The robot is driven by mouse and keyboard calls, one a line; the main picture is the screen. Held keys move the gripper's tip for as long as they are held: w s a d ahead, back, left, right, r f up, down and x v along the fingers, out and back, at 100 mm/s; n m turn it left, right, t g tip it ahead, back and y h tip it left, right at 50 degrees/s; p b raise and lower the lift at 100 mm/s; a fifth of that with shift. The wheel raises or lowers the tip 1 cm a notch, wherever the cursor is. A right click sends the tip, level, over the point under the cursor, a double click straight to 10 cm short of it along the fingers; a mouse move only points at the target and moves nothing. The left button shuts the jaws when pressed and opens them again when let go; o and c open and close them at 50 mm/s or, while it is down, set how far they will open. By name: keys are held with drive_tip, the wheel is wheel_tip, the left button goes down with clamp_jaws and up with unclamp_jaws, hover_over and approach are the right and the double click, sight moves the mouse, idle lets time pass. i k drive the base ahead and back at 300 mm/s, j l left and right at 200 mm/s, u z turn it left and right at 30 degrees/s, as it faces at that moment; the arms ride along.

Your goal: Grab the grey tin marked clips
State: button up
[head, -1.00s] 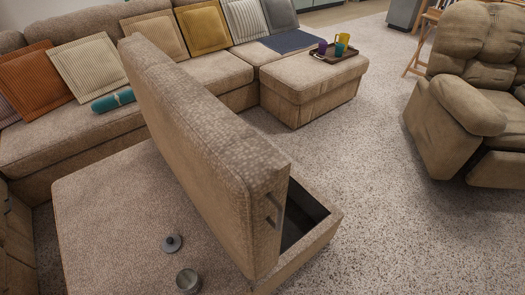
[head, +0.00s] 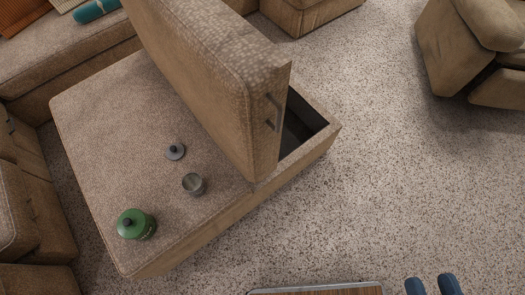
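A small grey round tin (head: 193,184) stands on the flat part of the beige ottoman in the head view. No marking can be read on it at this size, so I cannot tell whether it says clips. A grey lid-like disc with a dark knob (head: 174,151) lies just behind it. A green round canister with a dark knob (head: 136,224) stands to the front left of the tin, apart from it. My gripper is not in view.
The ottoman (head: 100,120) has a raised padded lid (head: 215,80) standing right of the tin, beside an open dark storage space (head: 295,130). A wooden-topped piece (head: 315,291) and two dark blue rounded things (head: 432,286) show at the bottom edge. Speckled floor at right is clear.

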sight(192, 183)
drive_tip(key=u, duration=1.05)
